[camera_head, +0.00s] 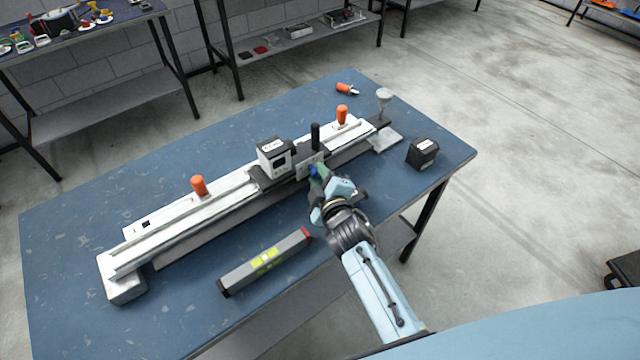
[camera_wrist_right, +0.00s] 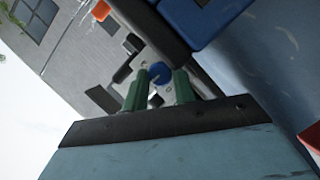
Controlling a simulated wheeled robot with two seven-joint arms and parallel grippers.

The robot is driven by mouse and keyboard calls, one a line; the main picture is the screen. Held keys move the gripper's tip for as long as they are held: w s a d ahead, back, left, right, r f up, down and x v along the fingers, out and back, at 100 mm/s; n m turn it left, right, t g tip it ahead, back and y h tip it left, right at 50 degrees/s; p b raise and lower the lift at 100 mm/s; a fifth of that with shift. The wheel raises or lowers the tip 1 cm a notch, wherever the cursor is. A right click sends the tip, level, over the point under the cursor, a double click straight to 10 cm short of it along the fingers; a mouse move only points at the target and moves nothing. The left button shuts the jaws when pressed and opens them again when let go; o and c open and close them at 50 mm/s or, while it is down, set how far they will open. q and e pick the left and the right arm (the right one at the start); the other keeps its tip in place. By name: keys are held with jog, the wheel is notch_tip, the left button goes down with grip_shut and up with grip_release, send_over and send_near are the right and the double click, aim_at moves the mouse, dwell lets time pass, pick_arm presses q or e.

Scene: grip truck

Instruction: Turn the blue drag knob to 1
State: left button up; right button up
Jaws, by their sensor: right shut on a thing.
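The blue drag knob (camera_wrist_right: 159,73) is a small round knob on the grey carriage plate of a long white rail device (camera_head: 225,208). It also shows as a small blue spot in the head view (camera_head: 313,170). My right gripper (camera_head: 319,177) reaches the front of the carriage. In the wrist view its two green fingers (camera_wrist_right: 158,86) stand on either side of the knob and are shut on it. The knob's markings are too small to read. My left gripper is in neither view.
A grey box with a small screen (camera_head: 276,158) and a black upright handle (camera_head: 315,136) stand on the carriage. A level (camera_head: 265,262) lies in front of the rail, left of my right arm. A black box (camera_head: 422,153) sits to the right. The blue table (camera_head: 75,235) is clear at far left.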

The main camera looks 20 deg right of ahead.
jog(key=n+b, duration=0.1)
jog(key=b, duration=0.1)
jog(key=n+t+b, duration=0.1)
jog(key=b, duration=0.1)
jog(key=shift+f+n+h, duration=0.3)
jog(key=shift+n+h, duration=0.1)
jog(key=shift+b, duration=0.35)
jog(key=shift+r+n+t+b, duration=0.15)
jog(key=shift+n+t+b, duration=0.2)
jog(key=shift+n, duration=0.15)
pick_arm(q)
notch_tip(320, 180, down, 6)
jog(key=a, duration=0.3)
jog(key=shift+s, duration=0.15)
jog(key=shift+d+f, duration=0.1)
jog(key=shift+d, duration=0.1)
pick_arm(e)
jog(key=o, duration=0.9)
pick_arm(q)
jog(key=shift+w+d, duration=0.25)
pick_arm(e)
jog(key=shift+o, duration=0.4)
jog(key=shift+s, duration=0.1)
